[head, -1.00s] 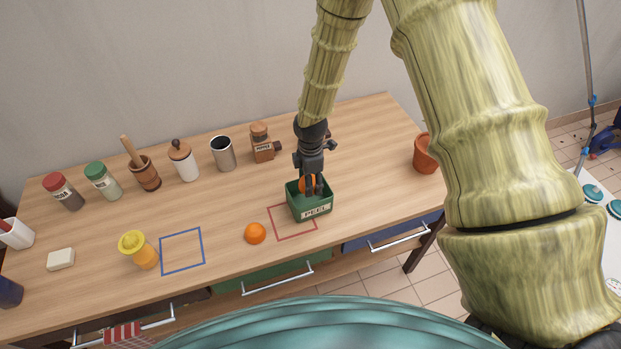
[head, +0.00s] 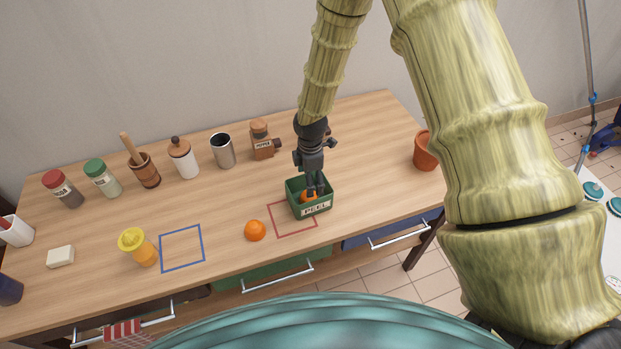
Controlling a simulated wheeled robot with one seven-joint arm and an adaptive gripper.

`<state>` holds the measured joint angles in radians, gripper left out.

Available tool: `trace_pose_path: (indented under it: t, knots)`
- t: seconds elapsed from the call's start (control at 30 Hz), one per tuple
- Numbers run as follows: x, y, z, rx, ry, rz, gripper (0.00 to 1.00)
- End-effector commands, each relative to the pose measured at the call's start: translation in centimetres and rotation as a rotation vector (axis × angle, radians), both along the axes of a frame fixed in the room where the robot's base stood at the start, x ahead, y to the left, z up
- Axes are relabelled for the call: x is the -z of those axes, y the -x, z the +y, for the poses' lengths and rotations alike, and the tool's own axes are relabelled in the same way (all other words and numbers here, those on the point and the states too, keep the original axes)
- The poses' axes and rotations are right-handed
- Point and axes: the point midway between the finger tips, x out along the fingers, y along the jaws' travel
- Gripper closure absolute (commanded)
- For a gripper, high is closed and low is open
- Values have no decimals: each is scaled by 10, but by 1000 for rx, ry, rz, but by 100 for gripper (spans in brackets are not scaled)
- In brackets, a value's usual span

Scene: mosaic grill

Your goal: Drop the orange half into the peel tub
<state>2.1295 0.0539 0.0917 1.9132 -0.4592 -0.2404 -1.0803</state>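The tub's front wall hides the orange half's underside.
A whole orange (head: 255,230) lies left of the red square (head: 284,235). A yellow juicer (head: 138,247) stands by the blue square (head: 182,248). A pepper mill (head: 262,141), metal cup (head: 222,151) and several jars line the back. A terracotta pot (head: 425,150) stands right.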

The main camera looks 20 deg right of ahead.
Motion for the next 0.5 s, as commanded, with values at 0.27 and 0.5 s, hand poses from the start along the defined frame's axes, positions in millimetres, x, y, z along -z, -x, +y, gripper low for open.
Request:
trace_pose_path:
  t: [0.27,0.5]
  knots:
    - [-32,-1,0,0,-1,-3,20]
    - [-71,-1,0,0,-1,-2,20]
